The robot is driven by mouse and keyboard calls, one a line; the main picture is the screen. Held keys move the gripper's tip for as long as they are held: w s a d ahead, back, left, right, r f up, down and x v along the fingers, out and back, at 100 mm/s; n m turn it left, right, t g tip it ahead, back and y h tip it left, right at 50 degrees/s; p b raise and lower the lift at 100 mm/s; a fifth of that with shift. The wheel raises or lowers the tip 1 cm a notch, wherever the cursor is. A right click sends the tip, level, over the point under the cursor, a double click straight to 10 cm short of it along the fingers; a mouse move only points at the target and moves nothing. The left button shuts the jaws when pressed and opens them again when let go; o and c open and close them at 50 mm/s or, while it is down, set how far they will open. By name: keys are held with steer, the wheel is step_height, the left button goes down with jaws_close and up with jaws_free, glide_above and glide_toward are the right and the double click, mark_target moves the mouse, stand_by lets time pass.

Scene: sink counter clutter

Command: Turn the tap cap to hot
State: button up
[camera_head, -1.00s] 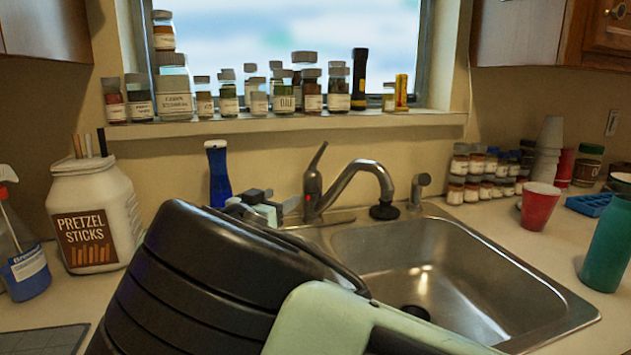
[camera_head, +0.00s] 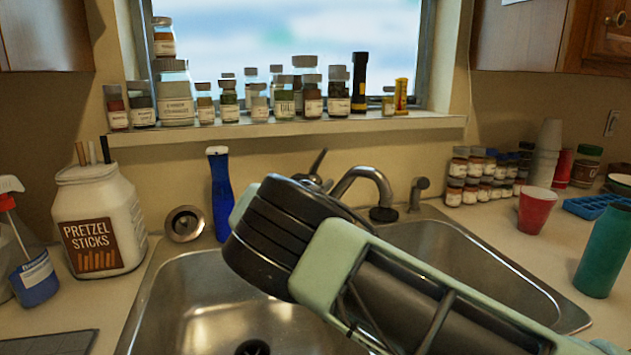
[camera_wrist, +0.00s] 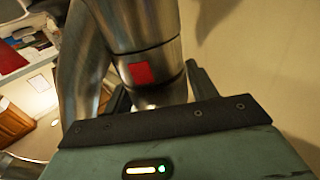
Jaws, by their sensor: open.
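The metal tap stands behind the sink; its curved spout (camera_head: 362,181) and raised lever (camera_head: 318,163) show in the head view, and my arm hides its lower body. In the wrist view, the tap's round steel body (camera_wrist: 135,25) fills the middle, with a red square mark (camera_wrist: 140,73) facing me. My gripper (camera_wrist: 158,88) is open, with dark fingers on either side of the tap body below the mark. I cannot tell whether they touch it. In the head view my gripper is hidden behind my arm.
A blue bottle (camera_head: 219,195) and a round metal strainer (camera_head: 184,224) stand left of the tap. A sprayer (camera_head: 418,192) is right of it. The double sink (camera_head: 185,290) lies below my arm. Jars line the windowsill (camera_head: 430,123). A pretzel jar (camera_head: 95,225) stands at left.

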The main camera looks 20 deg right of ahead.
steer(key=shift+w+d, duration=0.1)
steer(key=c, duration=0.7)
